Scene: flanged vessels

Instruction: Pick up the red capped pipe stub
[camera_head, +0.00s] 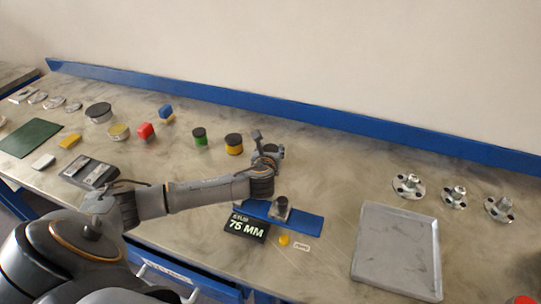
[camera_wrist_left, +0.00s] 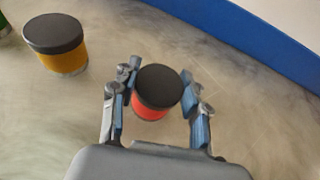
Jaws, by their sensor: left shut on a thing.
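The red capped pipe stub (camera_wrist_left: 157,92) is a short red cylinder with a black cap. In the left wrist view it sits between the two fingers of my left gripper (camera_wrist_left: 157,108), which is shut on it. In the head view my left gripper (camera_head: 266,158) is over the middle of the bench, right of the yellow capped stub, and the red stub is hidden behind it. I cannot tell whether the stub touches the bench. My right gripper is not in view.
A yellow capped stub (camera_head: 233,144) and a green one (camera_head: 199,136) stand left of the gripper. Flanged fittings (camera_head: 453,197) stand at right.

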